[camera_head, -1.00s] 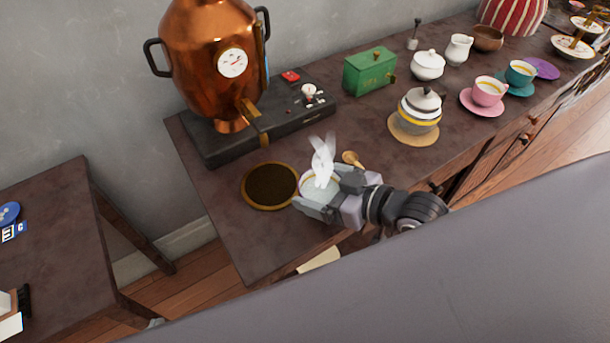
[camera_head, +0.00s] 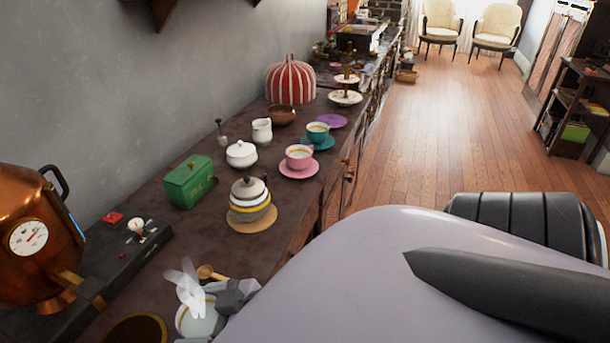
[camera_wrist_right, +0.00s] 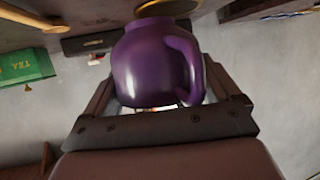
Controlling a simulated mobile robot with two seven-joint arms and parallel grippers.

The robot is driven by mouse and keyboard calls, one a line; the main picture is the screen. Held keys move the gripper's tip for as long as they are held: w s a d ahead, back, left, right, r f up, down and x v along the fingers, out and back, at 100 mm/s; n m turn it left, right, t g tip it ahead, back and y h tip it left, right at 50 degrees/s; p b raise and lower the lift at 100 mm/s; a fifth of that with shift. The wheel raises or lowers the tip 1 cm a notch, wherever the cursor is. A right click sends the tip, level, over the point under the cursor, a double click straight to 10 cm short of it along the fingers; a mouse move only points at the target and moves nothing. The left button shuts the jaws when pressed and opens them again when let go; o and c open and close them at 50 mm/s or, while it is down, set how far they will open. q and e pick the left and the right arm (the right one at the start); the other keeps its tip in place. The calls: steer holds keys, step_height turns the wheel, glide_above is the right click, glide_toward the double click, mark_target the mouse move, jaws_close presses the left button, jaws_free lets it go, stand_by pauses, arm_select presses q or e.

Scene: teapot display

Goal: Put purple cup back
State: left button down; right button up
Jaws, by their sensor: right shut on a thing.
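The purple cup (camera_wrist_right: 152,62) fills the middle of the right wrist view, held between the jaws of my right gripper (camera_wrist_right: 160,100). In the head view the cup shows at the bottom left with its pale inside (camera_head: 200,316) and white steam above it. My right gripper (camera_head: 232,296) is at its right side there, partly hidden by my own body. A bare purple saucer (camera_head: 332,121) lies farther along the counter, beside the teal cup (camera_head: 317,131) on its teal saucer (camera_head: 318,144). My left gripper is not in view.
Along the counter stand a copper urn (camera_head: 40,235), a green tea box (camera_head: 188,182), a striped teapot (camera_head: 248,204), a pink cup (camera_head: 299,156) on a saucer, a white sugar bowl (camera_head: 241,154) and a tiered stand (camera_head: 346,97). Wooden floor (camera_head: 440,130) is open to the right.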

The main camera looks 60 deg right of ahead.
mark_target(201, 297)
steer(key=shift+w+r+m+t+h, duration=0.3)
steer(key=shift+w+r+m+h, duration=0.3)
steer(key=shift+r+m, duration=0.15)
steer(key=shift+w+d+r+m+t+h+p, duration=0.4)
steer(key=shift+w+r+m+h, duration=0.25)
steer(key=shift+m+h, duration=0.35)
steer(key=shift+w+d+r+m+h, duration=0.15)
steer(key=shift+d+r+m+h, duration=0.4)
steer(key=shift+h, duration=0.45)
steer(key=shift+d+m+h, duration=0.35)
steer(key=shift+m+h, duration=0.05)
